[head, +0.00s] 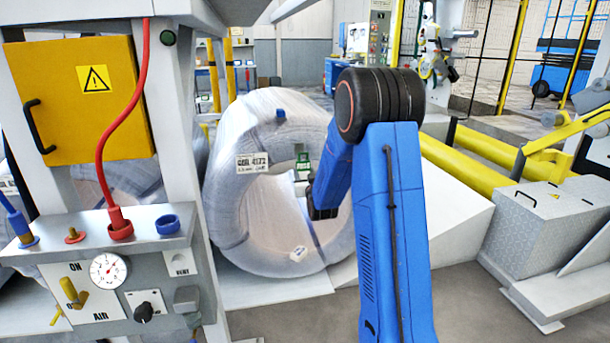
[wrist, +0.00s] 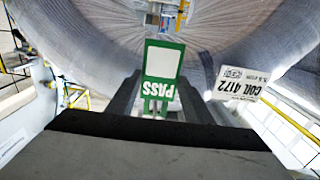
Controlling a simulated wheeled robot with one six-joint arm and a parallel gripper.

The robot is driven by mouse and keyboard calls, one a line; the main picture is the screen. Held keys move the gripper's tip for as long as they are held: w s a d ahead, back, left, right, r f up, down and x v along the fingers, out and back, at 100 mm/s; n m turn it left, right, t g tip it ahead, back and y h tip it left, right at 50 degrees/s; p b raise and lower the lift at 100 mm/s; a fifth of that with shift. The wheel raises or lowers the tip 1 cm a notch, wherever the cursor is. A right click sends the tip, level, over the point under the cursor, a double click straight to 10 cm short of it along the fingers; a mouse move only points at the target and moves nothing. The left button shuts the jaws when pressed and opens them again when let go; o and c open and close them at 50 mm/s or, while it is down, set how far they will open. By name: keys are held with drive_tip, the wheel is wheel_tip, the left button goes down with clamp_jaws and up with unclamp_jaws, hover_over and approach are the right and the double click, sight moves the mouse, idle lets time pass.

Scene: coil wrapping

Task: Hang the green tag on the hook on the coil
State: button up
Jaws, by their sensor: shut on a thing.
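The green tag (wrist: 163,65) has a white panel and the word PASS, which appears upside down in the wrist view. My gripper (wrist: 159,92) is shut on its lower-printed end, with one dark finger on each side. In the head view a small green piece, apparently the tag (head: 303,163), shows just above my dark gripper (head: 320,203), in front of the coil's opening. The large wrapped coil (head: 232,205) stands upright; its wrapped surface (wrist: 235,35) fills the top of the wrist view. I cannot make out the hook clearly, nor whether the tag touches it.
A white COIL 4172 label (head: 252,163) is on the coil's face, left of the tag. A blue piece (head: 280,114) sits near the coil's top. A control panel (head: 115,280) with gauge and red hose stands at left. Yellow rollers (head: 475,180) lie at right.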

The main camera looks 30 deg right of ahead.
drive_tip(key=o, duration=1.2)
drive_tip(key=shift+s, duration=0.1)
drive_tip(key=s+a+n+g+y, duration=0.1)
drive_tip(key=s+a+g, duration=0.3)
drive_tip(key=s, duration=1.4)
drive_tip(key=s+a+r+n+g+y, duration=0.1)
drive_tip(key=s+a+g, duration=0.3)
drive_tip(key=s+a, duration=0.7)
drive_tip(key=s+a+r+n+g+y, duration=0.1)
drive_tip(key=s+a+g+y, duration=0.2)
drive_tip(key=s, duration=2.2)
drive_tip(key=a+g, duration=0.1)
drive_tip(key=a, duration=0.3)
drive_tip(key=shift+s+a+r+g, duration=0.2)
drive_tip(key=shift+a+g, duration=0.1)
drive_tip(key=shift+a, duration=0.1)
